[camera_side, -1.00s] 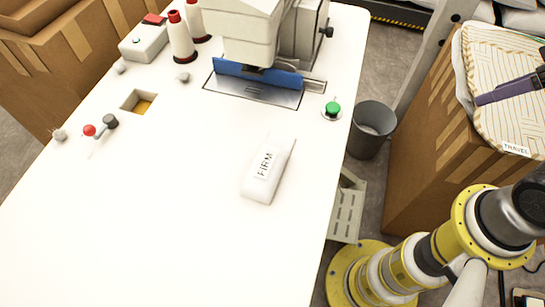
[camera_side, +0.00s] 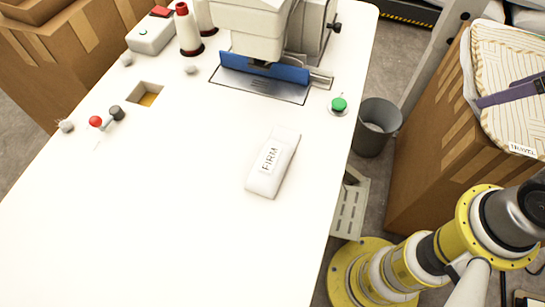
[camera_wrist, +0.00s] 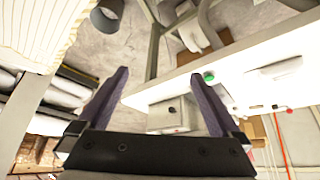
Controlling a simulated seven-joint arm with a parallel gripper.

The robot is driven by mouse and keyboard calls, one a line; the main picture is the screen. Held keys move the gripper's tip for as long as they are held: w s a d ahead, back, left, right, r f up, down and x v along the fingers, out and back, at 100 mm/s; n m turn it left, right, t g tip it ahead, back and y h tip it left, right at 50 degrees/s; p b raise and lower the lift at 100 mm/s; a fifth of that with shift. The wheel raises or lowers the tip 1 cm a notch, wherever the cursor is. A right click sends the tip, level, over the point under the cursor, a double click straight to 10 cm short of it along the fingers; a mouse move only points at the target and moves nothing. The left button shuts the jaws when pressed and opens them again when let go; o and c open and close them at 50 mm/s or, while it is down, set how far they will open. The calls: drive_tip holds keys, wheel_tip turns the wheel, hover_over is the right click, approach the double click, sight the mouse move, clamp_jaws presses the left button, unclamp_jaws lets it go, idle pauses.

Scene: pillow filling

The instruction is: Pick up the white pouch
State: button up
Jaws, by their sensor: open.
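The white pouch (camera_side: 272,165), marked FIRM, lies flat on the white table, right of its middle in the side view. In the side view only a purple finger shows at the right edge, above the striped pillow and far from the pouch.
A sewing machine (camera_side: 262,30) with a blue guard stands behind the pouch. A green button (camera_side: 338,104) is near the table's right edge. A grey bin (camera_side: 375,128) and a cardboard box (camera_side: 430,150) bearing the striped pillow (camera_side: 510,60) stand right of the table. The table's front is clear.

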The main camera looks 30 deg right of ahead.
drive_tip(key=w+a+r+n, duration=0.3)
drive_tip(key=w+r+n, duration=0.3)
drive_tip(key=r+n, duration=0.3)
drive_tip(key=w+a+r+n+g+y, duration=0.1)
drive_tip(key=w+a+n+g, duration=0.1)
drive_tip(key=w+a+n, duration=0.6)
drive_tip(key=n+g+h, duration=0.1)
drive_tip(key=n+g, duration=0.3)
drive_tip(key=n, duration=0.5)
hover_over(266, 167)
wheel_tip(266, 167, down, 12)
drive_tip(key=r, duration=0.1)
wheel_tip(266, 167, down, 13)
drive_tip(key=shift+f, duration=0.2)
